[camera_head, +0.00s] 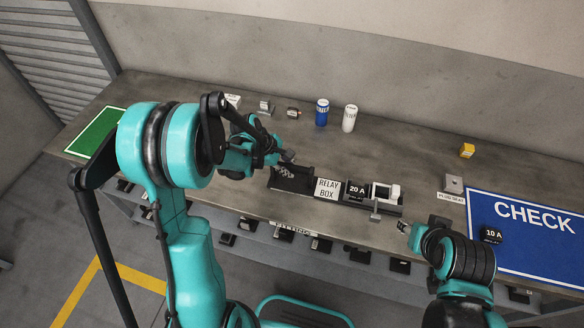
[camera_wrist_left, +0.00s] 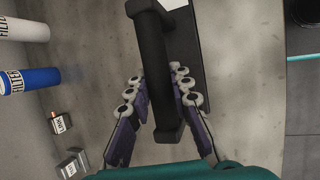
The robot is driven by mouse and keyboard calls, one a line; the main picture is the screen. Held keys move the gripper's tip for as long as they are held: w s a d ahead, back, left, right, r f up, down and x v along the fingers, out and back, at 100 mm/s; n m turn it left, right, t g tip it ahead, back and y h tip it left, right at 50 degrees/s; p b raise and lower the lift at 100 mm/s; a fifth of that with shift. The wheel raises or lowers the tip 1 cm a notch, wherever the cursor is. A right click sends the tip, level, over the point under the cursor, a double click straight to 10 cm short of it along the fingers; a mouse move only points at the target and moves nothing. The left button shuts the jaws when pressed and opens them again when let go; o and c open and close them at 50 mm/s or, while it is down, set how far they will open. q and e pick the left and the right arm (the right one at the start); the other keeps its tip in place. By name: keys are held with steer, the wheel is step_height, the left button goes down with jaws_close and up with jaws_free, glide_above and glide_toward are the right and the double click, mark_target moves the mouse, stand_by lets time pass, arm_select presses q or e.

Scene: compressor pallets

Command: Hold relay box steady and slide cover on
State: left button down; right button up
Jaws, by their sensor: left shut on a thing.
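The black relay box (camera_head: 291,183) lies along the front of the bench, with a white RELAY BOX label (camera_head: 327,188). A black 20 A block (camera_head: 357,190) and a white part (camera_head: 386,192) sit towards its right end. My left gripper (camera_head: 287,171) is at its left end; in the left wrist view the fingers (camera_wrist_left: 161,95) are closed on both sides of a black bar-like handle (camera_wrist_left: 157,65). My right gripper (camera_head: 403,229) is low at the bench's front edge, right of the box; its jaws are too small to read. I cannot tell which part is the cover.
A blue can (camera_head: 321,112) and a white can (camera_head: 349,118) stand at the back. A blue CHECK mat (camera_head: 540,235) with a 10 A block (camera_head: 491,234) lies right, a green mat (camera_head: 96,132) left. A small yellow block (camera_head: 467,150) stands back right.

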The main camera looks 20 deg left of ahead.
steer(key=shift+f, duration=0.15)
stand_by(0.4)
steer(key=shift+o, duration=0.4)
stand_by(0.8)
steer(key=g, duration=0.7)
glide_above(386, 191)
steer(key=d, duration=0.4)
step_height(386, 191, down, 3)
steer(key=f, duration=0.7)
steer(key=s+f, duration=0.1)
steer(key=f, duration=0.2)
steer(key=shift+a+f, duration=0.15)
steer(key=shift+f, duration=0.25)
